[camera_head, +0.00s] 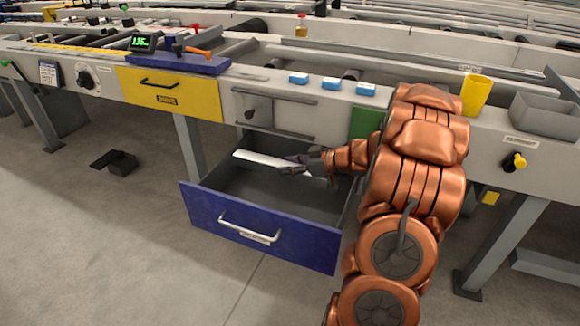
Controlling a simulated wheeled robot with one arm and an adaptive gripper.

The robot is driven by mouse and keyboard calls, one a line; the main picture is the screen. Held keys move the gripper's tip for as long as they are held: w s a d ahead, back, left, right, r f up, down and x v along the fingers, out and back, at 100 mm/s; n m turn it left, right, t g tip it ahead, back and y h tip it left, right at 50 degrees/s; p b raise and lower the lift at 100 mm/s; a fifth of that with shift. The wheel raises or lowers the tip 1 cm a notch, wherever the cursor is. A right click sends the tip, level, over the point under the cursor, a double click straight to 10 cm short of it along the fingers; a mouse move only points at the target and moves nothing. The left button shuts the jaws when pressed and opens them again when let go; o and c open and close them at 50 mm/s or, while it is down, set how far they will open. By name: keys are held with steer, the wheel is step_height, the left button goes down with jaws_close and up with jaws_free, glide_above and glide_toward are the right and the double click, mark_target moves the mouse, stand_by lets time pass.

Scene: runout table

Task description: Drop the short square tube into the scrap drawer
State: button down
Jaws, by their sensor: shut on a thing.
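The short square tube (262,160) is a pale, straight bar. My gripper (296,167) is shut on it towards its right part and holds it roughly level. The tube shows over the rear part of an open drawer with a blue front (262,231) and a silver handle. The drawer is pulled out below the table, and the part of its inside that I see is grey and looks empty. The label by its handle is too small to read. My arm hides the drawer's right rear corner.
A shut yellow drawer (170,96) sits higher at the left. A dark box (122,163) lies on the floor. Floor before the drawer is clear.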

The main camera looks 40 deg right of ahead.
steer(key=c, duration=0.6)
jaws_free()
steer(key=shift+v, duration=6)
steer(key=shift+f, duration=0.1)
